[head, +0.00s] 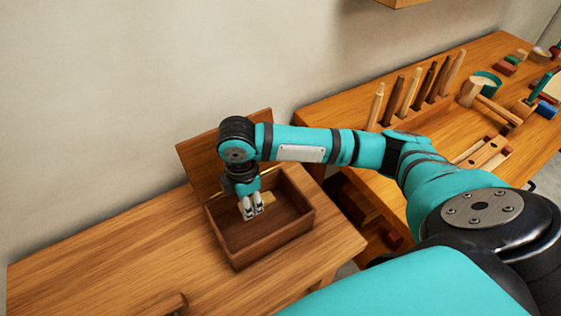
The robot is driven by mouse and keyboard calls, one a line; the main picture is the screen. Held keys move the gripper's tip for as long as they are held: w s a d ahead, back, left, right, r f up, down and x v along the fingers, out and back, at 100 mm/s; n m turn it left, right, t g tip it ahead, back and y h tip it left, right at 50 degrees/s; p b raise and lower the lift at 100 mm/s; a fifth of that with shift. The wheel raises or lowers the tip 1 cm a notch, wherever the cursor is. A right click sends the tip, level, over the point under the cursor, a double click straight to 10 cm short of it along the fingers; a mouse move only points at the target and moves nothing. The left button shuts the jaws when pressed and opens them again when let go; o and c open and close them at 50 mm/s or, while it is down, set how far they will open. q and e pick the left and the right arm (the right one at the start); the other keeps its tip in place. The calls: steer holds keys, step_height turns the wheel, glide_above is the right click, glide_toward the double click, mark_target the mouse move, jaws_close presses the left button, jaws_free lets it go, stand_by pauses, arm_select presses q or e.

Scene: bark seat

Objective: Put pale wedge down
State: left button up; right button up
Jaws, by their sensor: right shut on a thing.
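My right gripper (251,208) points down inside an open wooden box (268,249), in the head view. It is shut on the pale wedge (266,200), a small light piece of wood that shows mostly behind and beside the fingers. The wedge is within the box's opening; I cannot tell whether it touches the box floor. The box stands on a wooden bench, its lid (200,162) raised at the back. My left gripper does not show.
The low bench top (110,262) is largely clear left of the box. A second bench (335,105) at the right holds a rack of several upright wooden sticks (403,97), a wooden mallet (484,98) and small coloured blocks. A wall runs behind.

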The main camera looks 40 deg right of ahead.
glide_above(253, 228)
step_height(253, 228, down, 5)
steer(key=shift+a+f, duration=0.1)
steer(key=shift+f, duration=2.35)
steer(key=shift+f, duration=0.15)
steer(key=o, duration=0.9)
steer(key=shift+o, duration=0.2)
step_height(253, 228, up, 12)
steer(key=shift+r, duration=0.2)
